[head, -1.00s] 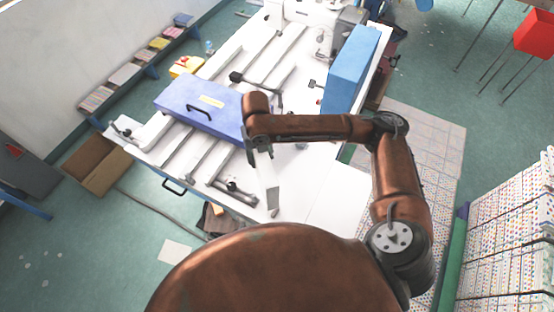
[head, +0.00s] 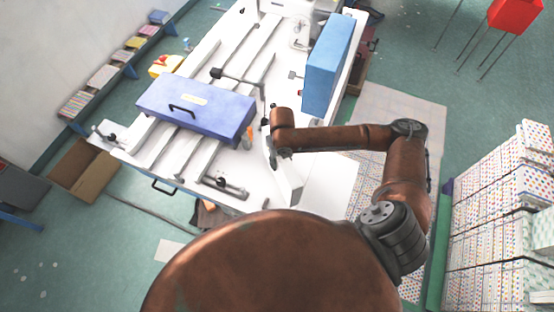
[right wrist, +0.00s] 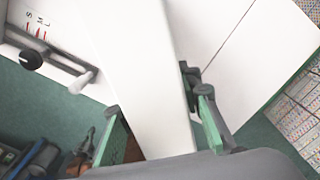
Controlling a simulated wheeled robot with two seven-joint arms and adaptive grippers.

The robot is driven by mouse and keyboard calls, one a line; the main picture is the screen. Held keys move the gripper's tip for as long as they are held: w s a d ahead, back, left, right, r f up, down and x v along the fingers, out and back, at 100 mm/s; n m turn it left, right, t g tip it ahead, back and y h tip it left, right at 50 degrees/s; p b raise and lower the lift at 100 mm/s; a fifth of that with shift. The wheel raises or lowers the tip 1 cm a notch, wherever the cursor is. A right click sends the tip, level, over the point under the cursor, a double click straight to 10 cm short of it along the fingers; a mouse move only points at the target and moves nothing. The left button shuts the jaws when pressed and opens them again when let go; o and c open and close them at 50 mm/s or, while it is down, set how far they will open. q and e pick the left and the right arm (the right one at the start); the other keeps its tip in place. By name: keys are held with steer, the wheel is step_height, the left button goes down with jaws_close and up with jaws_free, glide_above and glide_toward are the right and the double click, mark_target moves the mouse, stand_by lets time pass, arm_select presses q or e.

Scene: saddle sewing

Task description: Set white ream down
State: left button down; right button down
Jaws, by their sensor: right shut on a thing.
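The white ream (head: 287,181) is a flat white block at the right part of the white table (head: 325,185) in the head view. My right gripper (head: 275,153) points down and is shut on the ream's upper part. In the right wrist view the ream (right wrist: 140,70) runs as a long white slab between the two green-padded fingers of my right gripper (right wrist: 160,122). The ream hangs tilted over or against the table; I cannot tell whether its lower edge touches. My left gripper is not in view.
A purple case (head: 197,108) lies left of the gripper, with a small orange object (head: 248,138) at its corner. A blue box (head: 328,65) stands behind. Metal rails and clamps (head: 222,186) cross the table's left part. The table's front right is bare.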

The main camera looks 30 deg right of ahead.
mark_target(281, 166)
steer(key=f, duration=0.2)
steer(key=shift+s+d+f+p, duration=0.1)
steer(key=shift+d+f+p, duration=0.2)
steer(key=shift+d+p, duration=0.1)
steer(key=shift+a+f, duration=0.1)
steer(key=shift+f, duration=0.35)
steer(key=c, duration=1.4)
jaws_free()
steer(key=shift+s+f, duration=0.1)
steer(key=shift+f, duration=0.1)
steer(key=shift+r, duration=0.1)
step_height(281, 166, up, 12)
steer(key=shift+b, duration=0.65)
